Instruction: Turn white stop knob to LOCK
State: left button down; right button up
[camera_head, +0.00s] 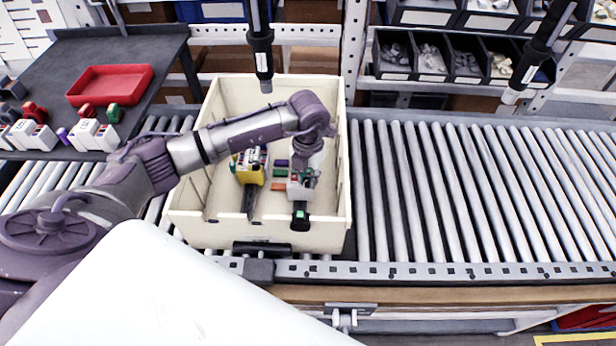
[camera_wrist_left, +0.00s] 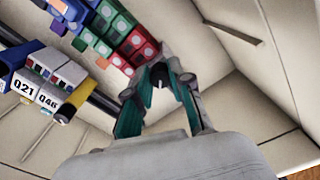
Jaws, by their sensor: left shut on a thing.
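A small white fitting (camera_head: 344,319) sits below the conveyor's front rail, at the bottom middle of the head view. It may be the white stop knob, but I see no LOCK marking. My left gripper (camera_head: 304,180) reaches down into the cream bin (camera_head: 190,228), apart from that fitting. In the left wrist view, its teal-lined fingers (camera_wrist_left: 158,82) close around a small dark round piece (camera_wrist_left: 158,72); most of it is hidden. My right gripper is not in view.
The bin holds a yellow-and-white module (camera_head: 251,172) and coloured blocks (camera_head: 278,186). Two black screwdrivers (camera_head: 262,55) (camera_head: 530,65) hang above. A red tray (camera_head: 110,84) lies on the dark table at left. The rollers (camera_head: 470,190) right of the bin are clear.

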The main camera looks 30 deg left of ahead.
aim_at(308, 180)
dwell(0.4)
pick_arm(q)
jog(key=c, duration=1)
grip_release()
jog(key=shift+r, duration=0.1)
notch_tip(308, 180, up, 12)
jog(key=shift+f, duration=0.1)
